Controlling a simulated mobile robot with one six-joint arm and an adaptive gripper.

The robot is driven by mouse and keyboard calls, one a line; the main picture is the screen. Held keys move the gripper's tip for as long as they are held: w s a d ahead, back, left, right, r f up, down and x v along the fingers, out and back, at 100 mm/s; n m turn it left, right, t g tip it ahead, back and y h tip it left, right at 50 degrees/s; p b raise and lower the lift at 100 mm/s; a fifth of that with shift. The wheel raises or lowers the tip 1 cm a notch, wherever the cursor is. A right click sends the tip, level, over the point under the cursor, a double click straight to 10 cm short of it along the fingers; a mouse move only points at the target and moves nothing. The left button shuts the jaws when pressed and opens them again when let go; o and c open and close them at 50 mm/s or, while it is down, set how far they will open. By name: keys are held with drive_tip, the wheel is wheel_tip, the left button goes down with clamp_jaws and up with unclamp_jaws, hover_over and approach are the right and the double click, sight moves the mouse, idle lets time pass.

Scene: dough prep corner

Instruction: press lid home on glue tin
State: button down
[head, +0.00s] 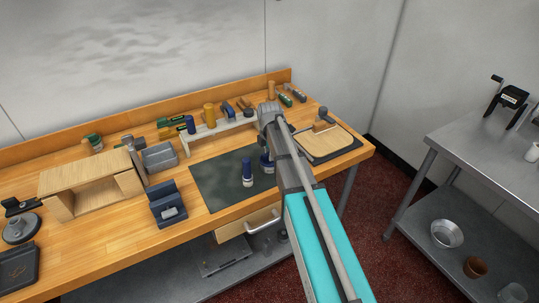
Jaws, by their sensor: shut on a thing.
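My arm reaches from the lower right over the workbench, and my gripper is hidden behind its links. A small dark blue cylinder with a pale band (247,172) stands upright on the dark green mat (221,181). Just right of it, a second dark blue and pale shape (266,163) shows partly beside my arm. I cannot tell whether it is a separate thing or part of my wrist. I cannot make out for sure which of these is the glue tin, nor see its lid or how it sits.
A wooden open box (90,184), a blue-grey block (167,206) and a grey metal bin (160,157) stand left of the mat. A pale rack (222,128) runs behind it. A wooden board (324,143) lies to the right. A steel table (490,135) stands apart at right.

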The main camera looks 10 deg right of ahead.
drive_tip(key=c, duration=0.5)
unclamp_jaws()
drive_tip(key=o, duration=0.5)
drive_tip(key=shift+r, duration=0.2)
drive_tip(key=shift+r+p, duration=4.3)
drive_tip(key=shift+p, duration=0.25)
drive_tip(key=shift+s, duration=0.1)
